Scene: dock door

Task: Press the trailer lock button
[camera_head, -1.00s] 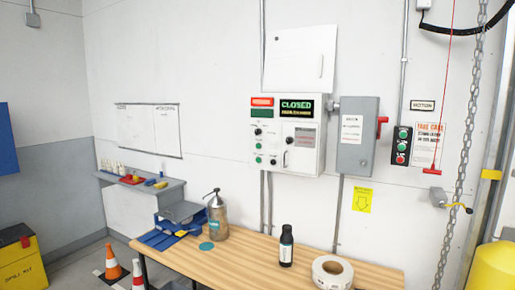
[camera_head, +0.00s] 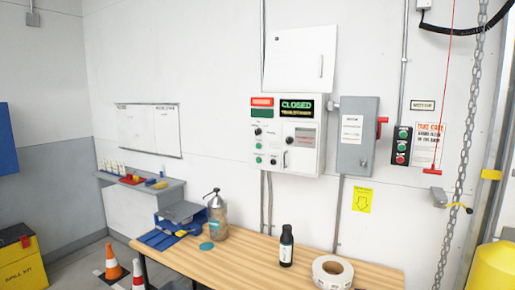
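A white control box (camera_head: 262,166) is mounted on the wall above the table. It carries a red label, a green label, a lit display reading "CLOSED" (camera_head: 297,106), green buttons (camera_head: 258,147), black knobs and a grey panel with a handle. The small labels beside the buttons are too blurred to read, so I cannot tell which one is the trailer lock button. To the right, a dark button station (camera_head: 403,145) has two green buttons and a red one. Neither of my grippers shows in the head view.
A wooden table (camera_head: 250,262) stands below the box. On it are a pump bottle (camera_head: 217,217), a dark bottle (camera_head: 286,246), a tape roll (camera_head: 332,272) and a blue tray (camera_head: 160,239). A grey switch box (camera_head: 353,155) and a chain (camera_head: 466,150) are at right.

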